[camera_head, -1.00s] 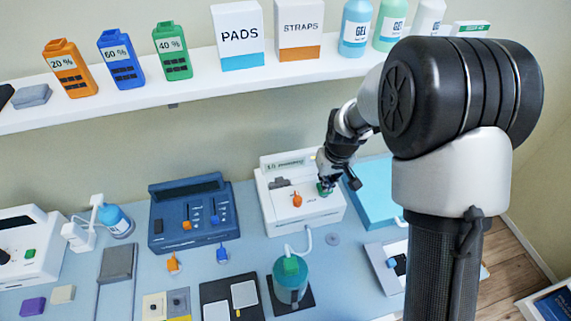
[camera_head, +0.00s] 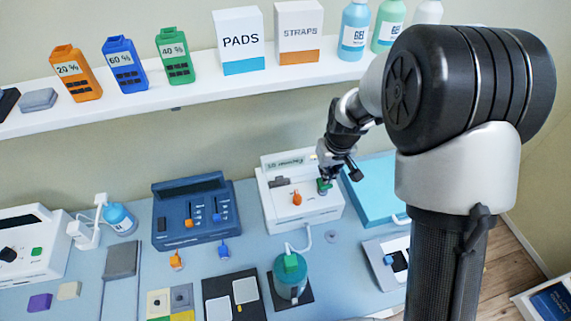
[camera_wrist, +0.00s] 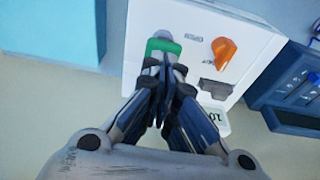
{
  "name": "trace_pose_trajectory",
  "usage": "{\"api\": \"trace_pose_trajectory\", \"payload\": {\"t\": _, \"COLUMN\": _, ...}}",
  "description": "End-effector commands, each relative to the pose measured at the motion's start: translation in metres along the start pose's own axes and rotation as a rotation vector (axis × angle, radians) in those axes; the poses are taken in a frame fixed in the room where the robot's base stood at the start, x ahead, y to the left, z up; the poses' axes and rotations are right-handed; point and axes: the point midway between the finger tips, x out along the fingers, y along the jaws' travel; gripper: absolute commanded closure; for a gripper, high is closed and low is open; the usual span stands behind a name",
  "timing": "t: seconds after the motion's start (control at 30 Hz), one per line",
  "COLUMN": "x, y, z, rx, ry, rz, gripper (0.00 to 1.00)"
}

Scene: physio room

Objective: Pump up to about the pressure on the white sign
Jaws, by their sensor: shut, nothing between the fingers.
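The white pump unit (camera_head: 273,213) stands on the bench against the wall. It has an orange knob (camera_head: 297,199) and a green button (camera_head: 324,184) on top; the wrist view shows the button (camera_wrist: 164,46) and knob (camera_wrist: 224,49) too. A white sign (camera_head: 287,160) stands at its back; part of it reads "10" in the wrist view (camera_wrist: 212,118), the rest is unclear. A dark gauge-like window (camera_wrist: 216,88) shows no readable value. My gripper (camera_wrist: 166,64) is shut and empty, its tips right at the green button; I cannot tell whether they touch it.
A teal canister (camera_head: 290,284) with a pale hose stands in front of the pump. A blue console (camera_head: 165,234) is on the left, a light-blue box (camera_head: 378,190) on the right. A shelf (camera_head: 200,93) with bottles and boxes runs above.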

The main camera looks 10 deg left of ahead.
Motion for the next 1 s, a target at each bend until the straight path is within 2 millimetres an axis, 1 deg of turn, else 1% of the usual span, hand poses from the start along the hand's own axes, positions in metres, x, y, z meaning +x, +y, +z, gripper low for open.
{"api": "trace_pose_trajectory", "payload": {"t": 0.23, "x": 0.005, "y": 0.000, "z": 0.001, "rx": 0.000, "ry": 0.000, "rz": 0.000, "gripper": 1.00}}
{"api": "trace_pose_trajectory", "payload": {"t": 1.0, "x": 0.044, "y": 0.000, "z": 0.009, "rx": 0.000, "ry": -0.001, "rz": 0.000, "gripper": 1.00}}
